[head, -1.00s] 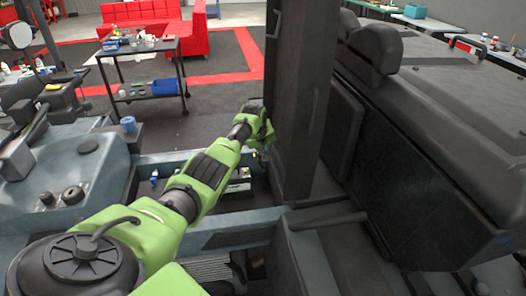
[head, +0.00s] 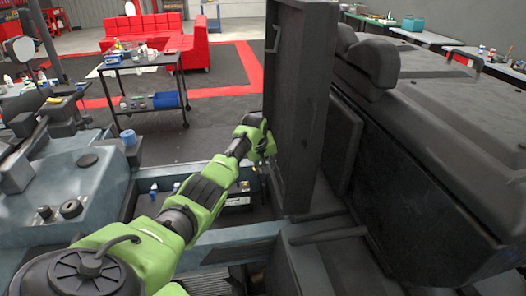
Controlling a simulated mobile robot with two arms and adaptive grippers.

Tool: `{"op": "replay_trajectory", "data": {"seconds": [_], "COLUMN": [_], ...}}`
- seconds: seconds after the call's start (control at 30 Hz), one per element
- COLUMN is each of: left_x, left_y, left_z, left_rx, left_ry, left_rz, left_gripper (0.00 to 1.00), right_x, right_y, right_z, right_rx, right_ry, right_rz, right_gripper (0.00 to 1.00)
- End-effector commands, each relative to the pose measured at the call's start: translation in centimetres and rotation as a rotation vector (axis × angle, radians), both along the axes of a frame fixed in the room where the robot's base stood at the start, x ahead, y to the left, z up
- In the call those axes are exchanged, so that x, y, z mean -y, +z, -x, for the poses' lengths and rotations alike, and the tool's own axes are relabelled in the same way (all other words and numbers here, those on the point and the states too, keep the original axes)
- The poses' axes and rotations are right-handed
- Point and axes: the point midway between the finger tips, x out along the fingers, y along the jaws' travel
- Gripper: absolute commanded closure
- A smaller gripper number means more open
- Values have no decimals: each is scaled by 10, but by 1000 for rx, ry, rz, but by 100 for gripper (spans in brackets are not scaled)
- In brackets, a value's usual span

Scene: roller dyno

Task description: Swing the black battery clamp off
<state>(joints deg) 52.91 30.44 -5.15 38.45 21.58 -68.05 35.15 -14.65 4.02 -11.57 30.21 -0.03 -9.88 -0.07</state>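My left gripper (head: 266,140) is at the end of the green arm that comes in from the lower left. It is at the left edge of a tall, dark upright panel (head: 312,110), above an open bay (head: 235,215). Its fingers are small and partly hidden, so I cannot tell whether they are open or shut, or whether they touch the panel. A pale box-like thing (head: 238,200) shows low in the bay, partly hidden by my arm. I cannot make out a black battery clamp with certainty. My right gripper is not in view.
A large dark machine body with a rounded seat-like part (head: 375,62) fills the right side. A blue-grey housing (head: 75,190) stands at the left. A tool cart (head: 145,68) and a red bench (head: 160,35) are behind, with open floor around them.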

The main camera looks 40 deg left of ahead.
Motion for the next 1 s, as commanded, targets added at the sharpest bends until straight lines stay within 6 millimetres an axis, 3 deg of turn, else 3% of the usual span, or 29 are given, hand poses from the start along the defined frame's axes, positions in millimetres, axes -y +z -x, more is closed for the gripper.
{"op": "replay_trajectory", "data": {"seconds": [0.6,1.0], "left_x": [15,17], "left_y": [84,96], "left_z": [33,38], "left_rx": [10,9], "left_ry": [-1,-1], "left_rz": [-6,-5], "left_gripper": [77,77], "right_x": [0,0], "right_y": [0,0], "right_z": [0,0], "right_rx": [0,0], "right_ry": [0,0], "right_rz": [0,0], "right_gripper": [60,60]}}
